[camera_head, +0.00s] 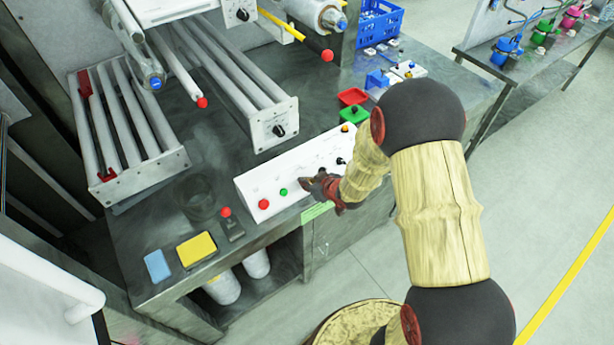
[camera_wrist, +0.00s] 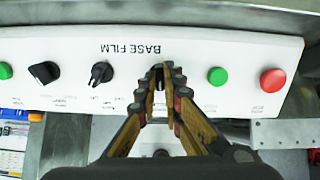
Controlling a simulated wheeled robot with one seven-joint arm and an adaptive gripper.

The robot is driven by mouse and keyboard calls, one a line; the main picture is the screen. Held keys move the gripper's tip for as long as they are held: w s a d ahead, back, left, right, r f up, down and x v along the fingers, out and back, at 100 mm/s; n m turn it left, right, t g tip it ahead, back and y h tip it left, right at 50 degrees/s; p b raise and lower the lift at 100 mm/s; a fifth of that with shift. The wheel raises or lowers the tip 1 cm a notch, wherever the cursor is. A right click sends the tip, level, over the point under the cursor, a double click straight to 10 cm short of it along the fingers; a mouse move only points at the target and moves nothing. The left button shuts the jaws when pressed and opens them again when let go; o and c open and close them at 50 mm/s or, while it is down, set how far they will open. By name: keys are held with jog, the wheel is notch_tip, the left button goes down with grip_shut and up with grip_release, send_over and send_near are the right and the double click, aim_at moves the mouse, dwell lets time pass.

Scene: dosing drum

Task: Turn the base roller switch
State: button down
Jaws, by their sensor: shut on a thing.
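A white control panel (camera_head: 290,180) with buttons and switches lies along the front of the bench. In the wrist view the panel (camera_wrist: 215,45) reads "BASE FILM" upside down. My gripper (camera_head: 322,187) is at the panel's front part, right of the green button. In the wrist view my gripper (camera_wrist: 160,80) is shut on a dark switch, mostly hidden between the fingertips. Its label and turn position cannot be read. Two black rotary switches (camera_wrist: 102,73) (camera_wrist: 45,73) stand free to its left.
A green button (camera_wrist: 217,76) and a red button (camera_wrist: 272,80) are right of the fingers in the wrist view. The roller frame (camera_head: 275,125) stands behind the panel. A yellow block (camera_head: 197,249) and a blue block (camera_head: 157,266) lie at the bench's front left.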

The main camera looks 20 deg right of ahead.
jog(key=m+p, duration=0.3)
jog(key=shift+d+r+y, duration=0.1)
jog(key=shift+r+y, duration=0.05)
jog(key=shift+y, duration=0.15)
jog(key=shift+m+p, duration=1.35)
jog(key=shift+m, duration=0.35)
jog(key=c, duration=2.1)
grip_release()
jog(key=shift+o, duration=0.9)
jog(key=shift+d, duration=0.1)
jog(key=v, duration=1.1)
jog(key=shift+s+d+r, duration=0.15)
jog(key=shift+s+d, duration=0.1)
